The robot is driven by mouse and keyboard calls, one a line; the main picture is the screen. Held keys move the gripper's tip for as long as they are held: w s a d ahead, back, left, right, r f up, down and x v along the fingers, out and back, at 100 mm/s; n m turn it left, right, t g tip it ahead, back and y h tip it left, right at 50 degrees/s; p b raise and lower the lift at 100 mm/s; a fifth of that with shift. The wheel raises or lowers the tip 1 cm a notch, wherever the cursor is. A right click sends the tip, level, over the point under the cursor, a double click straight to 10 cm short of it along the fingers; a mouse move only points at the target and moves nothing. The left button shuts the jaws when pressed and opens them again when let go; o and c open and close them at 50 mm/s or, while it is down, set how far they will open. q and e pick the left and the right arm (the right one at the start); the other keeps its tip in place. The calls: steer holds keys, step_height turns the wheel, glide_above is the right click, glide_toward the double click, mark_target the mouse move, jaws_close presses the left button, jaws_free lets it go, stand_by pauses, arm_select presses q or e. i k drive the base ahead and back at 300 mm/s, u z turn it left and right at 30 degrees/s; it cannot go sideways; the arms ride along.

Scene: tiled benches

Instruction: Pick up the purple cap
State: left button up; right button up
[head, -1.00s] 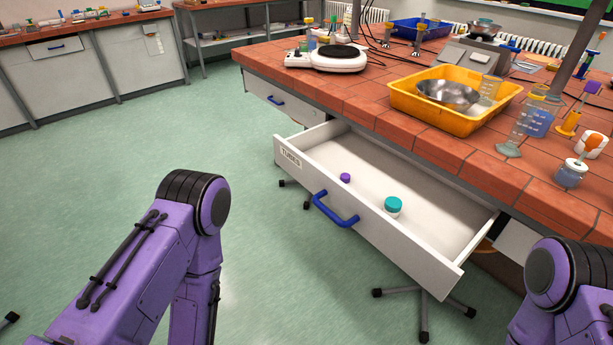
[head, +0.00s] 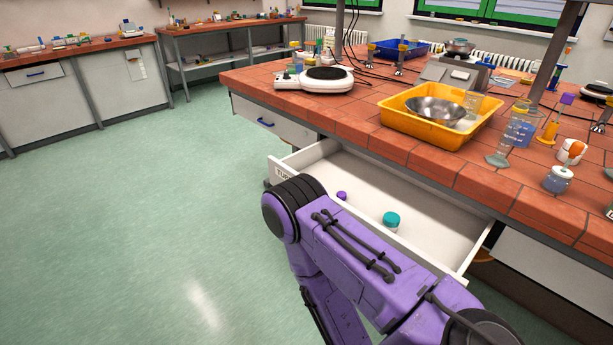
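The small purple cap (head: 341,196) lies inside the open white drawer (head: 447,247), toward its left end. A jar with a teal lid (head: 391,220) stands in the same drawer, to the right of the cap. A purple arm of mine crosses in front of the drawer and hides its front panel and handle. Neither of my grippers shows in the head view, so what they hold cannot be seen.
The red tiled bench (head: 437,165) is above the drawer. It carries a hotplate (head: 313,79), a yellow tray (head: 442,133) with a metal bowl (head: 436,110), and glassware near the right edge. Green floor (head: 130,230) is open on the left.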

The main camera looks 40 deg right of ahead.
mark_target(342, 194)
steer(key=z, duration=0.05)
steer(key=i, duration=3.7)
steer(key=z, duration=4.15)
